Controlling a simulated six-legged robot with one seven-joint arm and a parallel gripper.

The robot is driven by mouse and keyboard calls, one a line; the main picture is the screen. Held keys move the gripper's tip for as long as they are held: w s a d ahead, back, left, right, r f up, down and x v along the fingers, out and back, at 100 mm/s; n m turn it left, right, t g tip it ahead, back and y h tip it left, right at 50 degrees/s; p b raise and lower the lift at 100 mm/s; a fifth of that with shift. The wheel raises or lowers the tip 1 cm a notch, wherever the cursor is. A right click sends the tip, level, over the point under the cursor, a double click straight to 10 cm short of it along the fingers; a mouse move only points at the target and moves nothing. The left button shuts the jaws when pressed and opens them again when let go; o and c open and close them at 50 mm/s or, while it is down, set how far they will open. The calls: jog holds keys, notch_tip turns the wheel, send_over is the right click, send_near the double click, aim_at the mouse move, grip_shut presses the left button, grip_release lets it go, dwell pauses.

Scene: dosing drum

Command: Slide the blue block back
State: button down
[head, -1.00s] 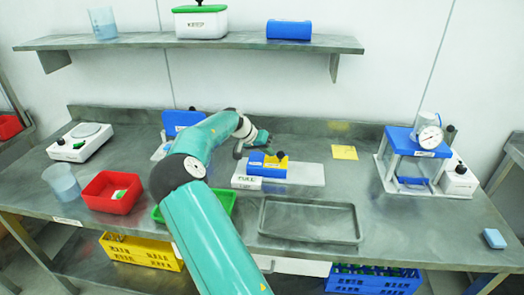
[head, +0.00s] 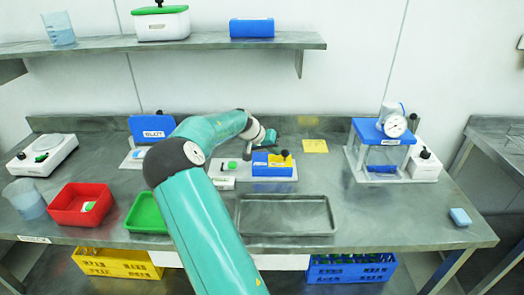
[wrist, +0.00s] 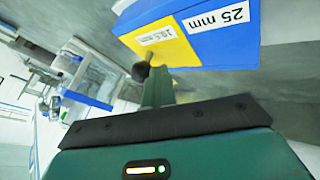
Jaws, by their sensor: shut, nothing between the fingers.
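The blue block (head: 272,170), with a yellow part (head: 280,160) and a black knob on top, sits at the right end of a white base plate (head: 285,186) on the bench. In the wrist view the blue block (wrist: 222,40) is labelled 25 mm and the yellow part (wrist: 165,38) 19.5 mm. My gripper (head: 248,154) is at the left end of the block, shut and empty. In the wrist view its green fingertips (wrist: 158,88) are close to the black knob (wrist: 141,71); I cannot tell whether they touch.
A small green piece (head: 232,165) lies on the plate's left part. A grey tray (head: 285,232) is in front, a green bin (head: 147,215) and red bin (head: 70,215) to the left. A gauge press (head: 385,145) stands at right. A shelf (head: 100,46) hangs above.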

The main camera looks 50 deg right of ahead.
jog(key=shift+s+d, duration=0.15)
jog(key=shift+s, duration=0.15)
jog(key=shift+r, duration=0.1)
jog(key=shift+w+a+r, duration=0.15)
jog(key=shift+a+r, duration=0.05)
jog(key=shift+r, duration=0.05)
jog(key=v, duration=1.3)
jog(key=shift+w+a, duration=0.2)
jog(key=s+a+r+n+t+y, duration=0.1)
jog(key=s+a+n+t+y, duration=0.1)
jog(key=a, duration=0.8)
jog(key=s+a+r+n+t+y, duration=0.2)
jog(key=s+a+n, duration=0.1)
jog(key=a, duration=0.6)
jog(key=s+a+r+n+t+y, duration=0.1)
jog(key=s+a+n+t+y, duration=0.15)
jog(key=a, duration=0.75)
jog(key=s+a+n+t, duration=0.2)
jog(key=s+a+n, duration=0.4)
jog(key=s+a, duration=0.6)
jog(key=a+y, duration=0.1)
jog(key=a, duration=0.3)
jog(key=shift+a, duration=0.2)
